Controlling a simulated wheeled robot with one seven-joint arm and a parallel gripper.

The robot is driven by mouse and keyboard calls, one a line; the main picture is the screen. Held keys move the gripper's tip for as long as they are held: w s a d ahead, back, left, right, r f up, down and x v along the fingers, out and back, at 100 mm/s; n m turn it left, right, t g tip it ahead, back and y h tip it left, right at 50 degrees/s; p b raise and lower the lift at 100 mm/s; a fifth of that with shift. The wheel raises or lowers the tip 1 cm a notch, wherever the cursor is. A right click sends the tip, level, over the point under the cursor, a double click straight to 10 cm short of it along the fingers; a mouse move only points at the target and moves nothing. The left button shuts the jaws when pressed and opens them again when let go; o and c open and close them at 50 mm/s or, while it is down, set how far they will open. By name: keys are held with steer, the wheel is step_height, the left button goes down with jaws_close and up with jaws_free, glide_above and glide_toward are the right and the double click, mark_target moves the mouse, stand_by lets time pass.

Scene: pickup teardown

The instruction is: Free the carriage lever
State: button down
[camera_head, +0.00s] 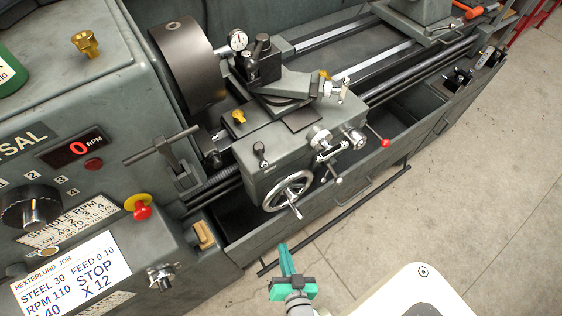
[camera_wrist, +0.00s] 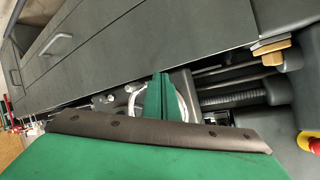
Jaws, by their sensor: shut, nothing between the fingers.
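The lathe carriage (camera_head: 270,165) carries a silver handwheel (camera_head: 288,192), a short lever with a black knob (camera_head: 259,152) and a lever with a red knob (camera_head: 385,142). I cannot tell which of these is the carriage lever, or what holds it. My gripper (camera_head: 283,246) is shut and empty, in front of and below the handwheel, apart from it in the head view. In the wrist view its green fingers (camera_wrist: 165,97) overlap the handwheel (camera_wrist: 184,101) and hide part of it.
A grey T-shaped bar (camera_head: 163,150) stands left of the carriage, below the chuck (camera_head: 190,65). A brass-coloured block (camera_head: 204,234) sits on the front ledge. The lead screw (camera_wrist: 232,99) runs beside the handwheel. Open floor (camera_head: 450,200) lies to the right.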

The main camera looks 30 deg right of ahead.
steer(key=w+d+f+m+g+h, duration=0.15)
steer(key=d+m, duration=0.25)
steer(key=d, duration=0.4)
steer(key=w+d+f+m, duration=0.2)
steer(key=d+f+m, duration=0.15)
steer(key=d, duration=0.45)
steer(key=w+d+f+m+h, duration=0.15)
steer(key=d+m, duration=0.25)
steer(key=d, duration=0.4)
steer(key=s+d+r+m+t, duration=0.1)
steer(key=d+r+m, duration=0.15)
steer(key=d, duration=0.45)
steer(key=d+r+m+t+h, duration=0.1)
steer(key=d+r+m, duration=0.1)
steer(key=d+r, duration=0.35)
steer(key=s+d+r+m+t, duration=0.1)
steer(key=d+r+m, duration=0.15)
steer(key=d, duration=0.55)
steer(key=w+a+r+n+t+y, duration=0.25)
steer(key=a+r+y, duration=0.3)
steer(key=r, duration=0.45)
steer(key=w+a+r+n+t+y, duration=0.1)
steer(key=a+r+n+t+y, duration=0.4)
steer(key=r, duration=0.5)
steer(key=a+n+g+y, duration=0.5)
steer(key=a+y, duration=0.2)
steer(key=a, duration=0.9)
steer(key=shift+w+a+f, duration=0.15)
steer(key=shift+w+a, duration=0.05)
steer(key=shift+a, duration=0.1)
